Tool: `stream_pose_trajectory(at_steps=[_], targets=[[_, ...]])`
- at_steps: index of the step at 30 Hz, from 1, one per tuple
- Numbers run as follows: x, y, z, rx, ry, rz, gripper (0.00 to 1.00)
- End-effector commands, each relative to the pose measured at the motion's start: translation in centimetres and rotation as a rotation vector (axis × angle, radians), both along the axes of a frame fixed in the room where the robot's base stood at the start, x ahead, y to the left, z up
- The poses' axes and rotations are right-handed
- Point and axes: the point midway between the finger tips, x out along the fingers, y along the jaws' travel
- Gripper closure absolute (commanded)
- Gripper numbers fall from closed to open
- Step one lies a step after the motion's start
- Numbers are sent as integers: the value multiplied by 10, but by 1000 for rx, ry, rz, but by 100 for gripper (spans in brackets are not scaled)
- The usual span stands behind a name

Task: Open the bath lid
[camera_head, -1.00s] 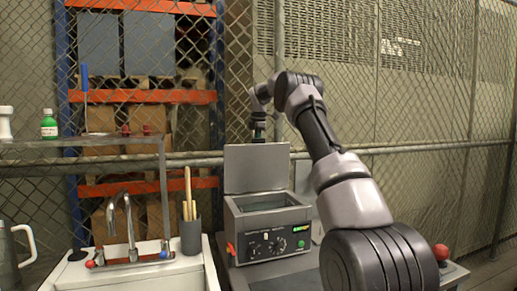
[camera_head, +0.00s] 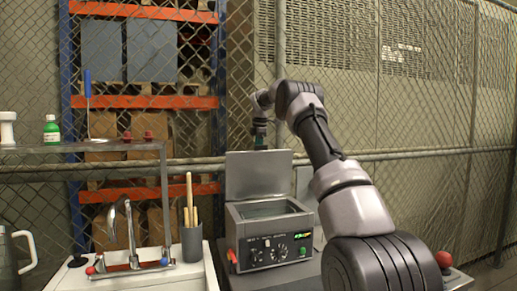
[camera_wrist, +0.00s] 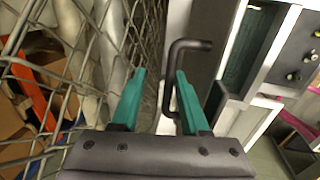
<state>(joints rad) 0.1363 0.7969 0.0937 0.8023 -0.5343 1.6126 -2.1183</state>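The grey bath (camera_head: 268,240) stands on a bench with its knobbed panel facing me. Its flat grey lid (camera_head: 258,176) stands upright at the back, and the basin opening is uncovered. My gripper (camera_head: 260,146) is at the lid's top edge, pointing down. In the wrist view the teal fingers of my gripper (camera_wrist: 160,72) are apart. A black bent handle (camera_wrist: 191,44) shows there, with one leg running down between the fingers, nearer the right finger. I cannot tell whether that finger touches it.
A pot with wooden sticks (camera_head: 191,238) and a sink with a tap (camera_head: 128,235) are left of the bath. A wire fence with a horizontal rail (camera_head: 400,155) runs behind. A red button (camera_head: 443,259) is at the lower right.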

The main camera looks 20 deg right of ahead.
Motion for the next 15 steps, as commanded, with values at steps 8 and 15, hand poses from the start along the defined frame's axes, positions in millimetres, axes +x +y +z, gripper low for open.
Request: stream_pose_trajectory(at_steps=[8,15], targets=[[-8,0,48,0,-5,0,55],[-16,1,88,0,-3,1,55]])
